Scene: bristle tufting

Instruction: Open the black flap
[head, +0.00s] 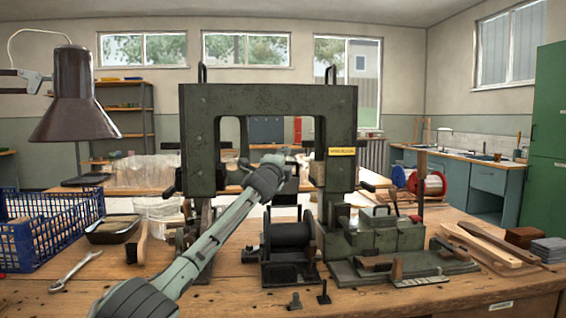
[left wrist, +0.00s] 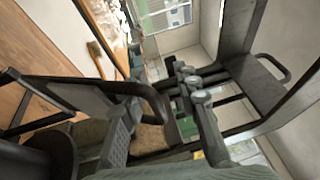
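My left gripper (head: 287,160) reaches into the opening of the green machine frame (head: 268,98), above the black spool (head: 291,236). In the left wrist view its fingers stand apart (left wrist: 158,108). A dark plate with a curved bar (left wrist: 80,92), which looks like the black flap, lies beside the left finger; the bar's end runs toward the gap between the fingers. I cannot tell whether they touch. In the head view my arm and gripper hide most of the flap area, and how far the flap is open is unclear. My right gripper is not in view.
A blue crate (head: 50,232), a black tray (head: 113,229) and a lamp (head: 76,95) stand at the left. A wrench (head: 76,270) lies in front. A green fixture (head: 385,235) and wooden pieces (head: 480,243) occupy the right. The bench's front left is mostly free.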

